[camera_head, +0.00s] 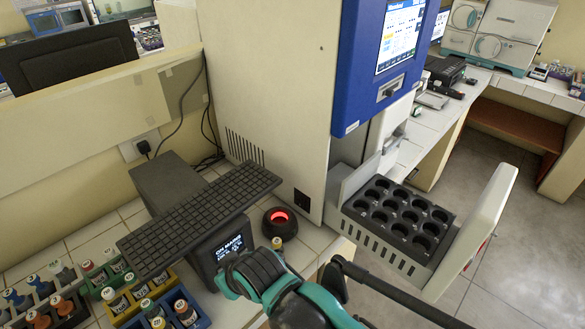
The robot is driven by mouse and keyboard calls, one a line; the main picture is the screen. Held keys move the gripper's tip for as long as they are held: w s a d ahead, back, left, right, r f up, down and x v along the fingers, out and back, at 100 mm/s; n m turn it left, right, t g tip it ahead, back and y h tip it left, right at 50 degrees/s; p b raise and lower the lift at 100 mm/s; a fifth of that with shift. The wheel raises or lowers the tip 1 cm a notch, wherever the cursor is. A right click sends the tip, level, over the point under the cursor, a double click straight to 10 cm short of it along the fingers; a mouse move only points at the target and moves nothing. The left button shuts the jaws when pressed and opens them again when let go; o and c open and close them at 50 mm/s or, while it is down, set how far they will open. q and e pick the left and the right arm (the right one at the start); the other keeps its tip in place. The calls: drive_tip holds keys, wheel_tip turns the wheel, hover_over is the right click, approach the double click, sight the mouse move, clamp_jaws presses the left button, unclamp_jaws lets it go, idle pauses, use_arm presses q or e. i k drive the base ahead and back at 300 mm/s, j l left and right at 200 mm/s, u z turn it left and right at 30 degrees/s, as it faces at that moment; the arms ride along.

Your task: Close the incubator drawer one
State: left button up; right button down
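The incubator (270,80) is a tall white cabinet with a blue front panel and a lit screen. Its drawer (385,255) is pulled out at the lower right, with the white front panel (478,235) standing well away from the cabinet. A black tray with several round holes (400,205) sits in the drawer. The holes look empty. A teal and black section of my arm shows at the bottom middle, in front of and below the drawer. A black rod runs from there to the lower right. I make out no gripper fingers, and nothing of mine visibly grips the drawer front.
On the tiled bench at left are a black keyboard (200,215), a small device with a lit display (225,250), a round black unit glowing red (280,222), and racks of capped vials (110,290). Open grey floor (520,250) lies right of the drawer.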

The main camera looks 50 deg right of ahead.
sight(417, 239)
drive_tip(key=k+l+z, duration=0.3)
drive_tip(key=k, duration=0.3)
drive_tip(key=l+z, duration=0.1)
drive_tip(key=z, duration=2)
